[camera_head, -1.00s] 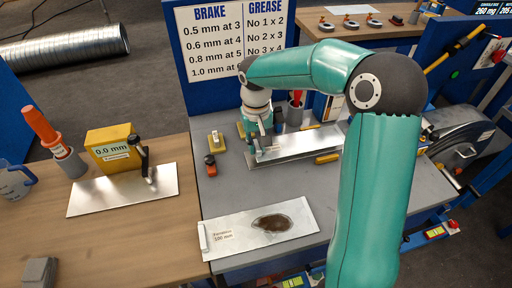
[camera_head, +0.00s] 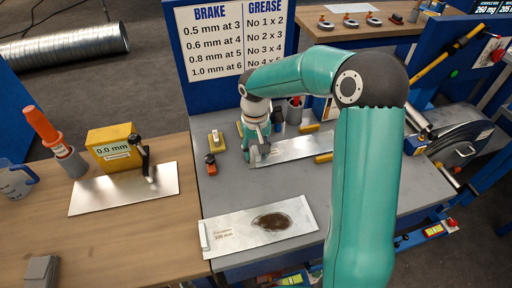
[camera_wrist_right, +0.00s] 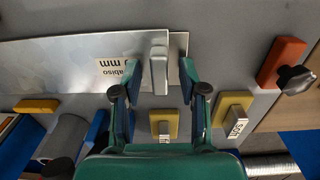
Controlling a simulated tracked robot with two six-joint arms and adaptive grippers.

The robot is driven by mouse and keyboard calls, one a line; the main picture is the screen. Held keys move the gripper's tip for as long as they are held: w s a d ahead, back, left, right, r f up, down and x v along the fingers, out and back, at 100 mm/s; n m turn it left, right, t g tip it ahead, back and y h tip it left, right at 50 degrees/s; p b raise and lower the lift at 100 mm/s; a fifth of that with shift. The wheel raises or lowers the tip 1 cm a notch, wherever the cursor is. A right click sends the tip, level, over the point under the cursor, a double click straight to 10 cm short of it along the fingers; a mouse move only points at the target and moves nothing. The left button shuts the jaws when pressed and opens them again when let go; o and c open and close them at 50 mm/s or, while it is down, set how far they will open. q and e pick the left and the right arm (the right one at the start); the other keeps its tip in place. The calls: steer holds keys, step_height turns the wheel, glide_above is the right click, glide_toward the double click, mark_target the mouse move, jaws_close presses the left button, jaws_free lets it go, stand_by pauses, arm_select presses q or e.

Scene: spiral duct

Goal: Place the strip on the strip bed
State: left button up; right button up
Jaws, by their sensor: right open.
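A shiny metal strip (camera_head: 300,147) with a name label lies on the grey bench. It also shows in the right wrist view (camera_wrist_right: 60,62), where a pale upright tab (camera_wrist_right: 159,68) stands near its end. My right gripper (camera_head: 256,158) is at the strip's left end. In the wrist view its open fingers (camera_wrist_right: 156,82) stand on either side of the tab, with gaps. A second strip (camera_head: 235,236) with a tab, a label and a dark patch lies at the bench front. I cannot tell which surface is the strip bed. My left gripper is out of view.
Yellow blocks (camera_head: 323,157) lie beside the strip. An orange block with a dark knob (camera_wrist_right: 285,65) and a yellow block with a pale top (camera_wrist_right: 232,115) are close to the gripper. A bare metal plate (camera_head: 110,192) with a yellow gauge block (camera_head: 112,147) is on the wooden table.

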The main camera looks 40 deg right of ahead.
steer(key=shift+r, duration=0.1)
step_height(320, 180, up, 12)
stand_by(0.5)
stand_by(0.4)
